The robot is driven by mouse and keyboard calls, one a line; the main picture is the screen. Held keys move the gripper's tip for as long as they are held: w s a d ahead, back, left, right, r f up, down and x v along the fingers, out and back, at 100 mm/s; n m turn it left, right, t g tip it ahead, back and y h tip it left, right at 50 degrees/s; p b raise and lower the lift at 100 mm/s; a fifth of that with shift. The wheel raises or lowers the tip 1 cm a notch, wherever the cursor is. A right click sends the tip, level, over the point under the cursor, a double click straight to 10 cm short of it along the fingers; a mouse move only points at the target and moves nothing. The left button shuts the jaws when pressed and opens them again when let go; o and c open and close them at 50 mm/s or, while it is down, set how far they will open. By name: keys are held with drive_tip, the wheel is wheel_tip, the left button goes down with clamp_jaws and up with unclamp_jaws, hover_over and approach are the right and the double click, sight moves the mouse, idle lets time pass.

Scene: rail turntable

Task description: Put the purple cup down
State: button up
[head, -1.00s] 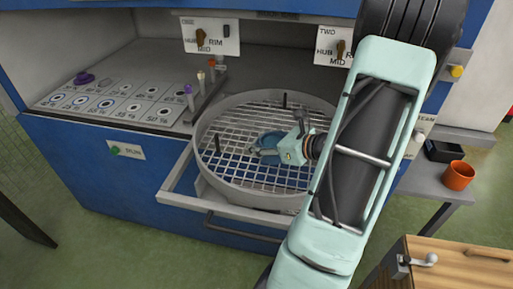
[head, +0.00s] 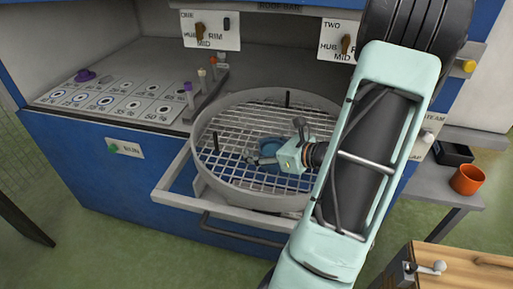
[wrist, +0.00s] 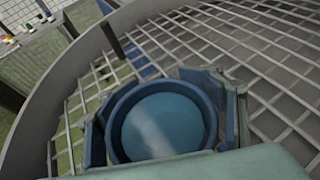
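No clearly purple cup shows in my gripper. The round vessel there looks blue, a blue cup (wrist: 162,122) with a darker rim, seen from above in the wrist view. My gripper (head: 262,158) has its fingers on either side of this cup, seemingly against its wall; the blue cup (head: 272,144) is partly hidden by it in the head view. Both are over the wire grid of the round grey drum (head: 205,170). I cannot tell whether the cup's base touches the grid. A small purple object (head: 85,75) sits at the far left on the marked panel.
Dark upright pegs (head: 216,142) stand inside the drum's raised rim. A rack of coloured-top pieces (head: 203,82) stands behind left. An orange cup (head: 467,180) is on the right side shelf. Bare grid lies around the blue cup.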

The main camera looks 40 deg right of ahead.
sight(273, 168)
drive_tip(key=o, duration=0.3)
drive_tip(key=shift+r, duration=0.1)
drive_tip(key=v, duration=0.3)
drive_tip(key=p+v, duration=0.1)
drive_tip(key=v, duration=0.5)
drive_tip(key=shift+d, duration=0.45)
drive_tip(key=shift+v, duration=0.75)
